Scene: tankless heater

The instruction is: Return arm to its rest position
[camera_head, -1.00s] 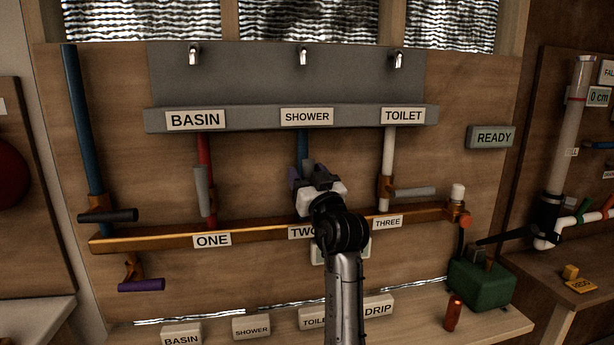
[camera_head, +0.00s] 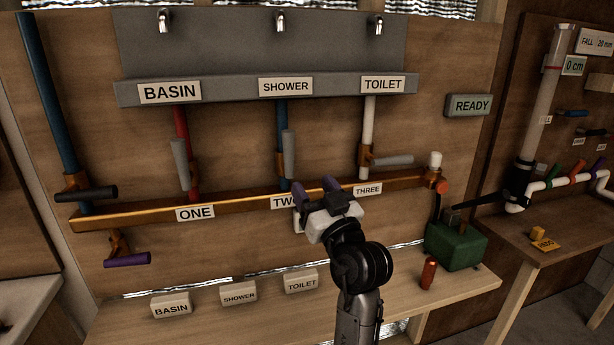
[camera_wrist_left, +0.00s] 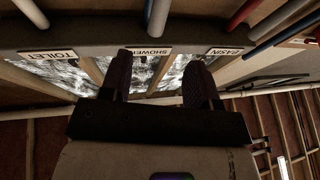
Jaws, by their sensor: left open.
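My left gripper (camera_head: 313,190) is open and empty, in front of the lower panel near the "TWO" sign (camera_head: 283,202), which it partly covers. Its purple-grey fingers point toward the panel, just below the grey lever (camera_head: 288,155) on the blue shower pipe (camera_head: 282,113). That lever stands upright and clear of the fingers. In the left wrist view the two fingers (camera_wrist_left: 160,82) are spread apart with nothing between them; the "SHOWER" sign (camera_wrist_left: 152,51) shows upside down behind them. My right gripper is not in view.
A copper pipe (camera_head: 145,214) runs across the panel, with a grey lever (camera_head: 392,160) on the toilet pipe. Label blocks (camera_head: 171,304), a green box (camera_head: 455,246) and a red cylinder (camera_head: 428,273) stand on the bench. Open space lies in front of the panel.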

